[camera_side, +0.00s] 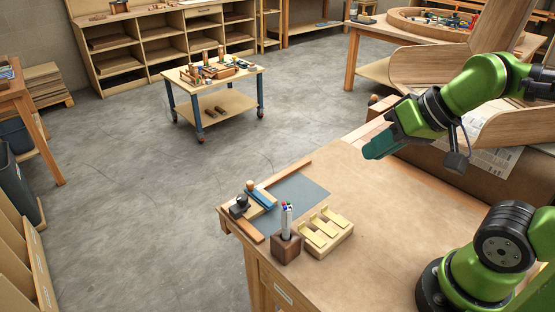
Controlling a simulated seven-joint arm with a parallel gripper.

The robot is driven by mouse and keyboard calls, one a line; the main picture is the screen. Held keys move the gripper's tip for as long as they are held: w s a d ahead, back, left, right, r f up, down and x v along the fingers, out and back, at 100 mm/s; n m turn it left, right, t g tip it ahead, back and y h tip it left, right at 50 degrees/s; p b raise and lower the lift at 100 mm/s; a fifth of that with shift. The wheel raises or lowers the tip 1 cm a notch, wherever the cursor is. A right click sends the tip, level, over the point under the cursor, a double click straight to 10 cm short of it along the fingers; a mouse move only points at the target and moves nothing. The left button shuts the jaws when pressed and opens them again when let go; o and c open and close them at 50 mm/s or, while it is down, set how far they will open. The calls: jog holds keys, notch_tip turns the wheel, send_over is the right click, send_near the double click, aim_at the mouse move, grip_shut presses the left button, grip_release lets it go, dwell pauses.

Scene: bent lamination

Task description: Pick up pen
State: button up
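A few slim pens (287,221) with coloured ends, red and blue among them, stand upright in a small dark wooden block holder (286,249) near the front left corner of the workbench (390,210). Their lower parts are hidden inside the holder. My gripper (378,147), with teal fingers, is in the air above the back of the bench, up and to the right of the pens and well apart from them. The fingers overlap from this side, so I cannot tell whether they are open or shut. I see nothing hanging from them.
A pale slotted wooden block (326,233) stands just right of the holder. A blue-grey mat (301,190) and a hand plane (241,206) lie behind it. Curved wooden pieces (440,66) and newspaper (484,160) are behind my arm. The bench middle is clear.

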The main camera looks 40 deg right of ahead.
jog(key=o, duration=0.7)
jog(key=r+n+g+h, duration=0.2)
jog(key=g, duration=0.5)
send_over(287, 206)
notch_tip(287, 206, down, 17)
jog(key=shift+f, duration=0.1)
